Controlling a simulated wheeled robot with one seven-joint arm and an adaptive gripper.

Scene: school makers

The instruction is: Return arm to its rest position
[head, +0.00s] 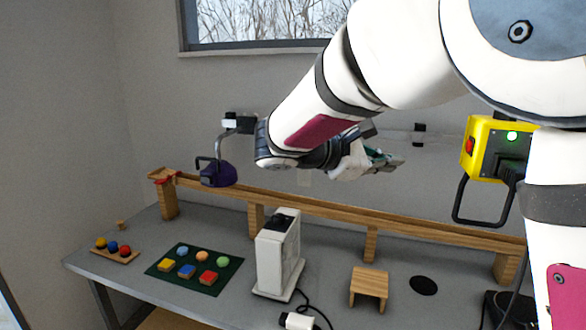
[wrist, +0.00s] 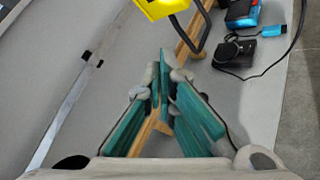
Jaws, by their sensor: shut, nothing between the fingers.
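My arm reaches across the head view from the upper right, above the workbench (head: 225,230). My gripper (head: 390,163) is raised over the bench, in front of the wall and above the wooden track. It points to the right. In the wrist view my gripper (wrist: 162,75) shows its teal finger pads together at the tips, with nothing between them. Part of the wooden track shows behind the fingers. The gripper appears clear of the things on the bench.
A yellow box with a black handle (head: 493,148) hangs at right near my arm. The wooden track (head: 330,212) spans the bench. Below are a white device (head: 278,255), a green mat (head: 228,280) with coloured pieces, a ball rack (head: 115,255) and a small wooden stand (head: 369,280).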

